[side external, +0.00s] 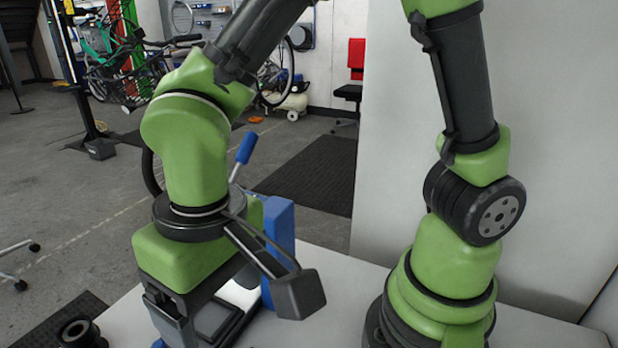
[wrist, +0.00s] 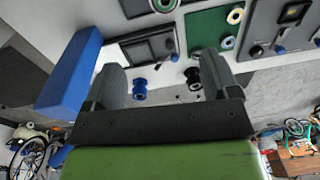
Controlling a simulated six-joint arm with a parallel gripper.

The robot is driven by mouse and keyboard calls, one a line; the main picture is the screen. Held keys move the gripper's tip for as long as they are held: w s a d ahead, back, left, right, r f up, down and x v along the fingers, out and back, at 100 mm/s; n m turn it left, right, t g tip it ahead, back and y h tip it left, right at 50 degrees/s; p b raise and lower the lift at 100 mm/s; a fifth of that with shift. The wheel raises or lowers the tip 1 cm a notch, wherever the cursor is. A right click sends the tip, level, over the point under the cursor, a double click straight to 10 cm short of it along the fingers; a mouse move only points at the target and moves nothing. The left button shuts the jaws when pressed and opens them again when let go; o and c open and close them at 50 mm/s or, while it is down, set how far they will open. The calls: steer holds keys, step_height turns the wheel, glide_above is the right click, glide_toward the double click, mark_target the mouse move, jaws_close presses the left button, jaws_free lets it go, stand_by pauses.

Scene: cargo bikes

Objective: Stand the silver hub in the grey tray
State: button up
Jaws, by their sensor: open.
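My gripper (wrist: 163,78) is open, with nothing seen held between its two grey fingers. It also shows in the side external view (side external: 200,322), pointing down at the lower left over the white table. In the wrist view a blue spool-shaped hub (wrist: 139,88) and a darker hub (wrist: 193,78) stand beyond the fingers. A dark grey tray-like frame (wrist: 172,44) lies above them. A pale ring-shaped part (wrist: 163,5) is cut off at the top edge. I cannot tell which part is the silver hub, or which grey holder is the grey tray.
A tall blue block (wrist: 70,70) stands left of the fingers; it also shows behind my gripper in the side view (side external: 281,240). A green tray (wrist: 208,27) holds ring parts. A grey board (wrist: 262,22) lies at right. A black round part (side external: 80,333) sits lower left.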

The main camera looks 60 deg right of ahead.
steer(key=s+d+r+m+t, duration=0.1)
steer(key=s+d+r+t, duration=0.1)
steer(key=d+r, duration=0.2)
steer(key=s+d+r+m+t+y, duration=0.1)
steer(key=d+r+t, duration=0.1)
steer(key=d+r, duration=0.2)
steer(key=s+d+r+m+t, duration=0.1)
steer(key=s+d+r+t, duration=0.1)
steer(key=d+r, duration=0.2)
steer(key=shift+s+d+r+t, duration=0.3)
steer(key=shift+d+t, duration=0.1)
steer(key=shift+d, duration=1.05)
